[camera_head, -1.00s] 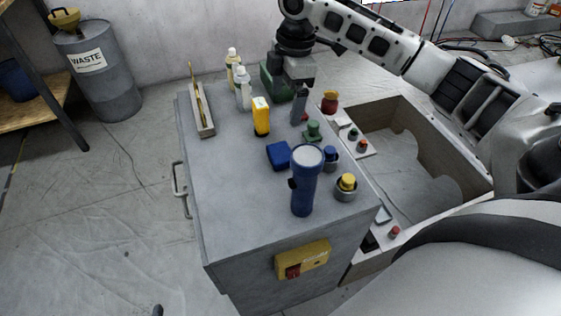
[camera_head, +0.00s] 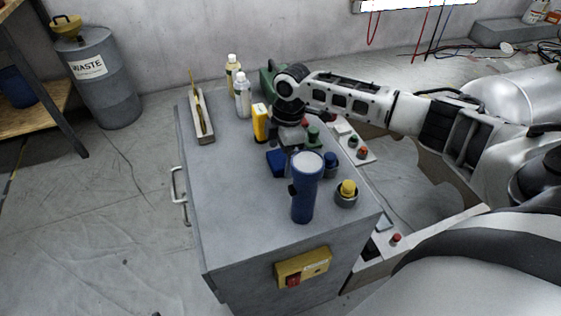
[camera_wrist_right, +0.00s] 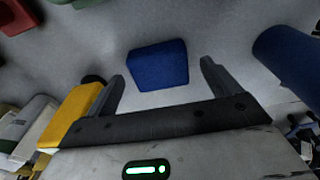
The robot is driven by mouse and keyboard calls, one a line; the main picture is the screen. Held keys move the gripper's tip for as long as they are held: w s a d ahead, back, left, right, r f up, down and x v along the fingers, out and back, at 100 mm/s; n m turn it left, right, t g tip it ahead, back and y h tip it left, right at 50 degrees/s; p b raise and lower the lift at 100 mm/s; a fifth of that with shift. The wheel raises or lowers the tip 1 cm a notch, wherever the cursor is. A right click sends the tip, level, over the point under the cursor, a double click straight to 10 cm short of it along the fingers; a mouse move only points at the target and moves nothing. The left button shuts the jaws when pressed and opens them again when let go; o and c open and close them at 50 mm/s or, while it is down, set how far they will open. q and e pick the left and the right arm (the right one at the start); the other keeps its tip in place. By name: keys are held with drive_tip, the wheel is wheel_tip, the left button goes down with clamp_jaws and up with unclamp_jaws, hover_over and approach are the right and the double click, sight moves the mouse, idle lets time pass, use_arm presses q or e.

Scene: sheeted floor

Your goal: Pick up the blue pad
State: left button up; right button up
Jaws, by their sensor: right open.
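The blue pad (camera_head: 276,162) lies on the grey cabinet top (camera_head: 225,190), partly hidden by my right gripper in the head view. In the right wrist view the blue pad (camera_wrist_right: 158,65) shows whole, ahead of and between the two fingers. My right gripper (camera_wrist_right: 163,80) is open, with a finger toward each side of the pad and no contact visible. In the head view my right gripper (camera_head: 290,145) hangs just beside the pad, its fingers mostly hidden. My left gripper is not in view.
A blue flashlight (camera_head: 304,190) stands close in front of the pad. A yellow item (camera_head: 260,122), bottles (camera_head: 243,95) and a narrow tray (camera_head: 202,120) stand behind it. A yellow-topped knob (camera_head: 347,192) is at the right edge. The cabinet's left part is clear.

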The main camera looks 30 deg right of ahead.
drive_tip(key=shift+f, duration=0.25)
drive_tip(key=c, duration=1.1)
drive_tip(key=shift+r, duration=0.45)
wheel_tip(320, 180, up, 2)
drive_tip(key=shift+r, duration=0.2)
drive_tip(key=s+d+r, duration=0.2)
drive_tip(key=d+r, duration=0.1)
drive_tip(key=s+d+r, duration=0.3)
drive_tip(key=d, duration=0.1)
drive_tip(key=s+d+r, duration=0.3)
drive_tip(key=d, duration=0.1)
drive_tip(key=shift+d+r, duration=0.25)
drive_tip(key=shift+r, duration=0.15)
